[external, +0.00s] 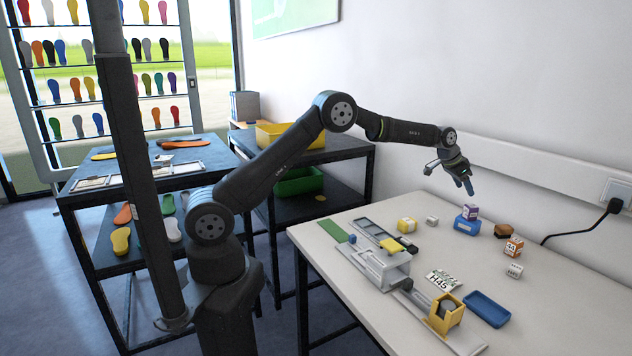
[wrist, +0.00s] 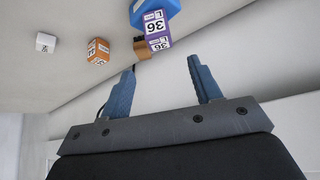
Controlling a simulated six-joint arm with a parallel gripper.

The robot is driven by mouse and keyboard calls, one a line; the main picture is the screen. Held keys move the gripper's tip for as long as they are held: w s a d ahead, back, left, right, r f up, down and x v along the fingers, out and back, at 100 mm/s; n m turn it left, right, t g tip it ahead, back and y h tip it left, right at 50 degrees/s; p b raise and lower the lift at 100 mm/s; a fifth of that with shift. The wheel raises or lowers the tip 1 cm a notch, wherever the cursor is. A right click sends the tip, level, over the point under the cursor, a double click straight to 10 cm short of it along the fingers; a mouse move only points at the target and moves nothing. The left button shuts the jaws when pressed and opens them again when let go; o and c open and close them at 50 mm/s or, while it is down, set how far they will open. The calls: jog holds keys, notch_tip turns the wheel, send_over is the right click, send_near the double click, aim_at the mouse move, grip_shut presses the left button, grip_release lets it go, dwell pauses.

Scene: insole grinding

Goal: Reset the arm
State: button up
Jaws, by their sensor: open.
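My gripper (external: 464,185) is held above the white table at the right, with its blue fingers pointing down. In the wrist view my gripper (wrist: 160,90) has its two blue fingers spread apart with nothing between them. A purple and white cube (external: 470,211) marked 36 sits on a blue block (external: 467,226) below the gripper. The purple cube also shows past the fingertips in the wrist view (wrist: 157,28). The gripper is apart from it.
The white table (external: 330,212) also carries an orange cube (external: 514,247), a white cube (external: 514,271), a brown block (external: 502,231), a yellow cube (external: 406,226), a blue tray (external: 487,309) and a grinding fixture (external: 384,266). A wall cable (external: 575,234) runs to the right. Dark shelves with insoles stand left.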

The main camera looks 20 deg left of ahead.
aim_at(472, 205)
jog(key=shift+f, duration=0.1)
jog(key=x, duration=1.1)
jog(key=shift+d+f, duration=0.25)
jog(key=shift+f, duration=0.25)
jog(key=shift+r, duration=0.15)
jog(key=shift+r, duration=0.1)
